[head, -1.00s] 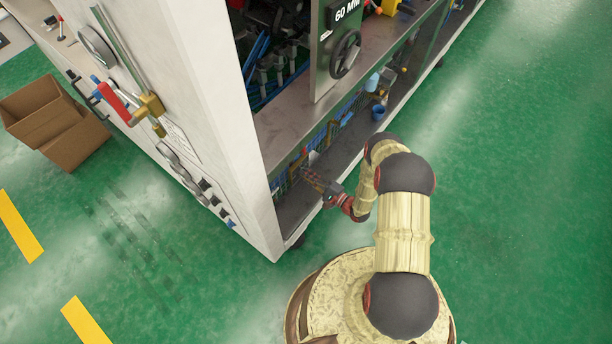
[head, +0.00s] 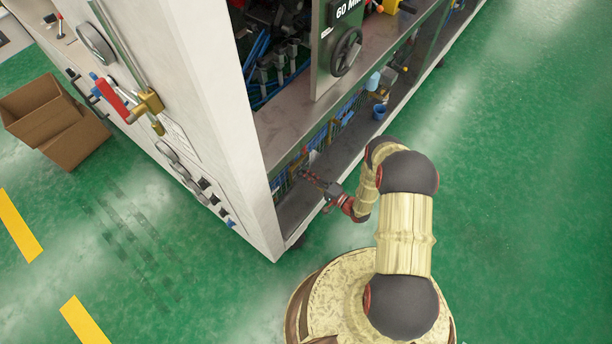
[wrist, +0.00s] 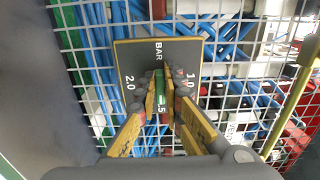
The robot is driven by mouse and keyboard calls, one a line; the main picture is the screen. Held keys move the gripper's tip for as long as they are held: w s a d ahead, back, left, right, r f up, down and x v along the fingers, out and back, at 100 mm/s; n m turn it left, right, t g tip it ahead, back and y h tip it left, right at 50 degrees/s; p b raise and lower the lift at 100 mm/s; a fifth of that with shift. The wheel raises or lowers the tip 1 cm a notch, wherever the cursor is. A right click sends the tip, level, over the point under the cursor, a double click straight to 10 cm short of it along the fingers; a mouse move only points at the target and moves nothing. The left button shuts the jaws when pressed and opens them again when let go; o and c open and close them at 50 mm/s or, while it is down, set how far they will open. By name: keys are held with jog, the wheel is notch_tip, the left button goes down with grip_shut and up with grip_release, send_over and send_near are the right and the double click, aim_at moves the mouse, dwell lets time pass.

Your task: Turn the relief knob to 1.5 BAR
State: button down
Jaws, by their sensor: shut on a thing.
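The relief dial plate (wrist: 188,52) is grey with a yellow edge and shows in the wrist view. It reads BAR at the top, 2.0 on the left, 1.0 on the right, and a partly covered figure ending in .5 at the bottom. My gripper (wrist: 160,88) is shut on the relief knob at the plate's middle; the fingers hide most of the knob. A green strip (wrist: 160,84) shows between the fingertips, in line with the .5 mark. In the head view my gripper (head: 308,177) reaches into the machine's low bay, and the knob cannot be made out.
A white wire mesh (wrist: 232,70) with blue hoses lies behind the plate. The machine's white side panel (head: 215,130) stands left of my arm, and a shelf (head: 290,125) runs above the bay. A handwheel (head: 346,52) is higher up. Green floor is clear on the right.

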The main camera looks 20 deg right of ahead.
jog(key=c, duration=1.9)
grip_release()
jog(key=v, duration=1.2)
